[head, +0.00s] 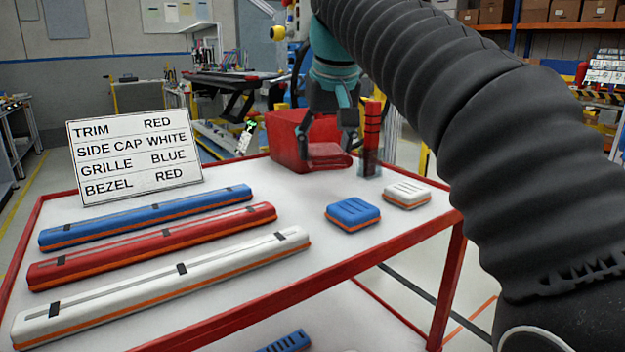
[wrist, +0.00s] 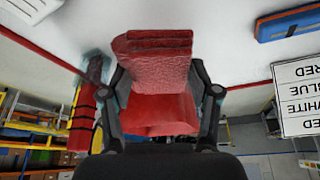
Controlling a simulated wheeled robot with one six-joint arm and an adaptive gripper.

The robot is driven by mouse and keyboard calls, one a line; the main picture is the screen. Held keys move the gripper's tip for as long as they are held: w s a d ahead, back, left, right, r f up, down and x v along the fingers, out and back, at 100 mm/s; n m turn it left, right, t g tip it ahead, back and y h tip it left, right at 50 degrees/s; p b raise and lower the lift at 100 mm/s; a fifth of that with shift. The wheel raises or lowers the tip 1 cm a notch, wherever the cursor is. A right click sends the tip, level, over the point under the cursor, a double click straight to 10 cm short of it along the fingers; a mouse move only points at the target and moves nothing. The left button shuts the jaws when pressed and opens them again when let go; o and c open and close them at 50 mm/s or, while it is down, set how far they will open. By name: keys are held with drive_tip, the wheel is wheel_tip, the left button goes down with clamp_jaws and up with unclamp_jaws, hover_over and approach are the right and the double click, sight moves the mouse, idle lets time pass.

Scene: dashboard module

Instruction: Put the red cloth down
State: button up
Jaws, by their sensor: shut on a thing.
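My gripper (head: 332,150) is shut on the red cloth (head: 325,161) near the far edge of the white table top (head: 250,262). The wrist view shows the cloth (wrist: 158,70) between the two fingers (wrist: 160,105), with its folded layers towards the table. The cloth's lower edge is at or just above the table; I cannot tell whether it touches. A taller red mass (head: 285,135) shows behind and left of the gripper in the head view.
Long blue (head: 150,217), red (head: 155,245) and white (head: 165,285) strips lie on the left. A blue block (head: 352,213) and white block (head: 407,194) lie at the right. A sign (head: 135,158) stands behind the strips. A red post (head: 372,140) stands close right of my gripper.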

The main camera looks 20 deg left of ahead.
sight(312, 193)
drive_tip(key=shift+s+a+f, duration=0.15)
drive_tip(key=shift+a+f, duration=0.6)
drive_tip(key=shift+a, duration=0.3)
drive_tip(key=shift+f+b, duration=0.95)
drive_tip(key=shift+f, duration=0.9)
drive_tip(key=o, duration=1.2)
drive_tip(key=shift+f, duration=0.15)
drive_tip(key=shift+c, duration=0.2)
drive_tip(key=p+v, duration=0.3)
drive_tip(key=v, duration=0.9)
drive_tip(key=shift+p, duration=0.4)
drive_tip(key=shift+s, duration=0.1)
